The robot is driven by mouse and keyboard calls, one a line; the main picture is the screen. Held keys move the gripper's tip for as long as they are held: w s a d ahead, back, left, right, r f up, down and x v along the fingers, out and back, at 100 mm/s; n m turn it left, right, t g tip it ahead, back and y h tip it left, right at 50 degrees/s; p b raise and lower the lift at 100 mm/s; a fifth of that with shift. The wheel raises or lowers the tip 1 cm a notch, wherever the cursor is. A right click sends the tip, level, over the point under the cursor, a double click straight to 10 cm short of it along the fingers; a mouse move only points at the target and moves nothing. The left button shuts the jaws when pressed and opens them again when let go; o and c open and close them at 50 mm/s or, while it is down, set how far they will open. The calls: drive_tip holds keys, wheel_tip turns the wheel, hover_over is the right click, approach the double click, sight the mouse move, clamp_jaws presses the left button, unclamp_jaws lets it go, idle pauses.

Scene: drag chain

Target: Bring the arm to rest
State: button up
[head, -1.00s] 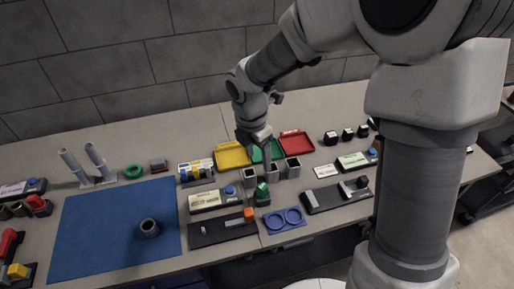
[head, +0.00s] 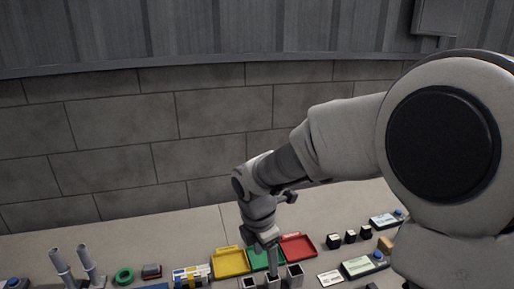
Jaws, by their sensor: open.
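My arm comes in from the right and bends down over the table (head: 200,220). My gripper (head: 270,262) points down over the green tray (head: 258,262), just behind the row of grey square cups (head: 294,274). Its fingers are small and partly hidden against the tray and cups. I see nothing held in it. I cannot tell whether it touches a cup.
A yellow tray (head: 230,262) and a red tray (head: 297,247) flank the green one. Black blocks (head: 350,236) stand to the right. Two grey tubes (head: 88,262) and a green ring (head: 124,276) are at left. A stone wall (head: 130,120) stands behind.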

drive_tip(key=s+d+r+m+t, duration=0.2)
drive_tip(key=s+d+r+m, duration=0.4)
drive_tip(key=m, duration=0.6)
drive_tip(key=s+d+r+m+t+y, duration=0.1)
drive_tip(key=s+d+r+m+t, duration=0.1)
drive_tip(key=s+d+r+m, duration=0.4)
drive_tip(key=s+r+m, duration=0.1)
drive_tip(key=s+m, duration=0.3)
drive_tip(key=m, duration=0.2)
drive_tip(key=shift+s, duration=0.3)
drive_tip(key=shift+d, duration=0.1)
drive_tip(key=c, duration=0.3)
